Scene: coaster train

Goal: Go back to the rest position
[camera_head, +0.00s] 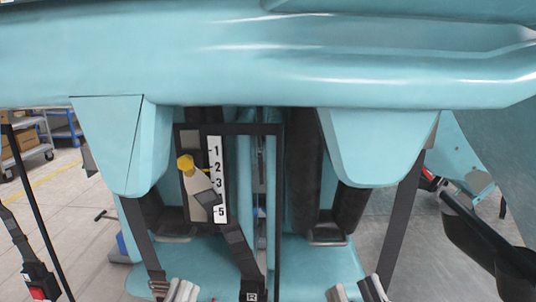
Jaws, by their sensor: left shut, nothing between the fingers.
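My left gripper (180,291) shows at the bottom edge, left of centre. Its pale fingertips are close together and hold nothing visible. My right gripper (357,291) shows at the bottom edge, right of centre. Its two fingertips are apart with a gap between them, and nothing shows in the gap. The rest of both grippers is cut off by the frame. Both are in front of the turquoise coaster seat (300,270).
A turquoise body (300,60) spans the top. A black frame holds a numbered scale (216,180) with a yellow knob (185,165). A dark strap (238,250) hangs at centre. A red-button buckle (38,283) hangs at left. A cart (30,150) stands far left on open floor.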

